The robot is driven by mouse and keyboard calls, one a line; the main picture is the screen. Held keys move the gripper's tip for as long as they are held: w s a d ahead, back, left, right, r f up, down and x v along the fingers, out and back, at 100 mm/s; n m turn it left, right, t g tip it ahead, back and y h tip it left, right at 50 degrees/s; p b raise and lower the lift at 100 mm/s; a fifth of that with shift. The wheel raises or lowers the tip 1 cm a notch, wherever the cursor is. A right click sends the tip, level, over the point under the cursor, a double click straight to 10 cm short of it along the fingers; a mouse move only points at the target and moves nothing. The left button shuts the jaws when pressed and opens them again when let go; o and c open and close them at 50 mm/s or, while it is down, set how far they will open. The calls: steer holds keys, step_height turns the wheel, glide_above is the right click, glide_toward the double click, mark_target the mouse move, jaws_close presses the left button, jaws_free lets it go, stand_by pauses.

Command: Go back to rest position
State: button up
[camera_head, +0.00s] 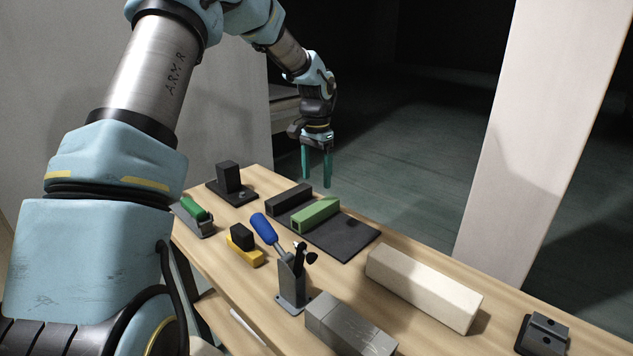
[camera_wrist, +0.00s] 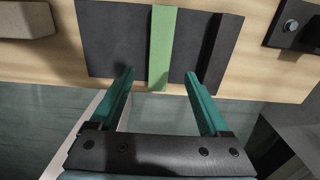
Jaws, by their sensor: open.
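My gripper (camera_head: 316,168) is open and empty, with two teal fingers pointing down. In the head view it hangs in the air above and beyond the far edge of the wooden table. In the wrist view, the fingers of my gripper (camera_wrist: 160,92) stand apart with nothing between them. Beyond the fingertips lies a black mat (camera_wrist: 110,40) with a green bar (camera_wrist: 162,50) across it. The green bar (camera_head: 316,213) and a dark block (camera_head: 289,199) also rest on the black mat (camera_head: 340,240) in the head view, apart from the gripper.
The wooden table (camera_head: 400,333) holds a cream block (camera_head: 424,287), a grey block (camera_head: 350,325), a holder (camera_head: 292,285) with a blue-handled tool (camera_head: 264,229), a yellow-and-black item (camera_head: 244,246), a green-handled tool (camera_head: 196,212) and dark fixtures (camera_head: 229,178) (camera_head: 542,335). A pale pillar (camera_head: 545,140) stands at right.

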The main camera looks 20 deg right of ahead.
steer(key=shift+a, duration=0.1)
stand_by(0.3)
steer(key=s+a+n, duration=0.3)
steer(key=s+a, duration=0.3)
steer(key=a, duration=0.3)
steer(key=s+a+r+n+t, duration=0.1)
steer(key=s+a+n, duration=0.3)
steer(key=s+a, duration=0.3)
steer(key=s+a+r+n, duration=0.1)
steer(key=s+a+n, duration=0.3)
steer(key=a, duration=0.9)
steer(key=shift+s+r+t, duration=0.2)
steer(key=shift+s+t, duration=0.1)
steer(key=shift+s, duration=0.95)
steer(key=shift+a, duration=0.1)
